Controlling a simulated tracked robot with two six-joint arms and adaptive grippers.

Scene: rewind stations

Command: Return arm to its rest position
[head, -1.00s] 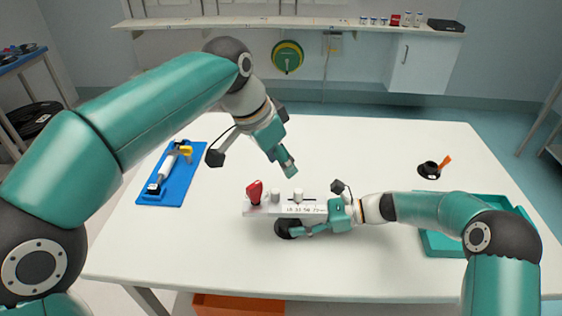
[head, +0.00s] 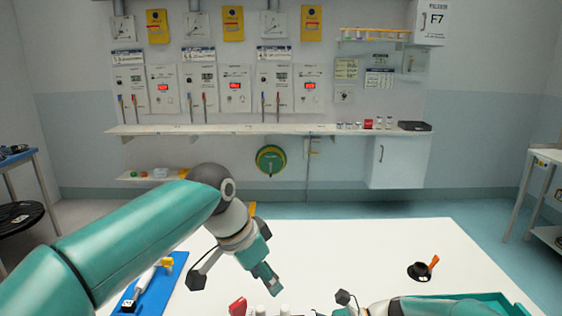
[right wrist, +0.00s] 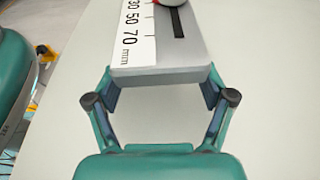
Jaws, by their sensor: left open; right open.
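My left arm comes in from the left in the head view, and its open gripper (head: 270,281) points down over the white table with nothing seen in it. My right gripper is mostly cut off at the bottom of the head view. In the right wrist view my right gripper (right wrist: 160,88) is open, its fingertips at either side of the near end of a grey block with a millimetre scale (right wrist: 160,58). I cannot tell whether they touch it. In the head view only a red knob (head: 237,307) and pale knobs show at the bottom edge.
A blue mat (head: 163,282) with a white and yellow tool lies at left. A black round part with an orange piece (head: 420,270) and a green tray (head: 495,301) are at right. The table's middle (head: 340,250) is clear. A wall shelf (head: 250,129) is behind.

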